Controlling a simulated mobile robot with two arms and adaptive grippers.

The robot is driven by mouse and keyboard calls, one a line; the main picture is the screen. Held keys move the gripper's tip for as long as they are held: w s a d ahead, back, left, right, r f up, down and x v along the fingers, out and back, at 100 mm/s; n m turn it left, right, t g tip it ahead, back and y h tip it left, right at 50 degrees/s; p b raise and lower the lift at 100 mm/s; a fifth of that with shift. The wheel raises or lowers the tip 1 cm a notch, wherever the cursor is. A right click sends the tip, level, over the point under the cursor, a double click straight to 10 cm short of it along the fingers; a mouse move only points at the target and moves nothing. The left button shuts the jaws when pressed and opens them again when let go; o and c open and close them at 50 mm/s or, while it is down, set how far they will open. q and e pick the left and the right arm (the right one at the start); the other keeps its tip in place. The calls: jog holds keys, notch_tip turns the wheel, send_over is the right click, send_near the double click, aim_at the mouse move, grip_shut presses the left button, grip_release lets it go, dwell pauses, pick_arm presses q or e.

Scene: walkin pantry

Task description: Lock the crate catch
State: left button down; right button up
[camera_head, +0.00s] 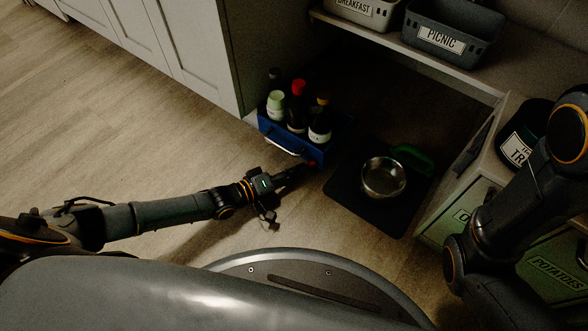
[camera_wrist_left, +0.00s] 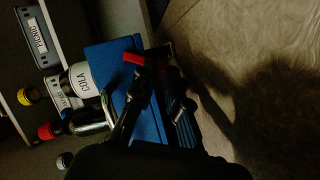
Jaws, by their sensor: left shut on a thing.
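The blue crate (camera_head: 272,138) stands on the floor at the end of the cabinet, with several bottles in it. Its blue side also shows in the left wrist view (camera_wrist_left: 122,68). The red catch (camera_wrist_left: 133,58) is at the crate's corner and is a small red spot in the head view (camera_head: 312,163). My left gripper (camera_head: 302,169) reaches in from the left to that corner. In the left wrist view its fingers (camera_wrist_left: 158,80) are shut on the red catch and partly hide it. The catch's exact position is too dark to tell. My right gripper is out of view.
A dark mat (camera_head: 345,196) with a metal bowl (camera_head: 383,177) lies right of the crate. A shelf above holds the picnic bin (camera_head: 450,38) and breakfast bin (camera_head: 362,10). Green labelled drawers (camera_head: 548,265) are at the right. The floor at left is clear.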

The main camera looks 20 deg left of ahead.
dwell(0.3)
pick_arm(q)
jog(key=c, duration=1.3)
grip_release()
jog(key=shift+f, duration=0.1)
jog(key=shift+s+a, duration=0.25)
jog(key=shift+s, duration=0.05)
jog(key=v, duration=0.7)
jog(key=shift+r, duration=0.2)
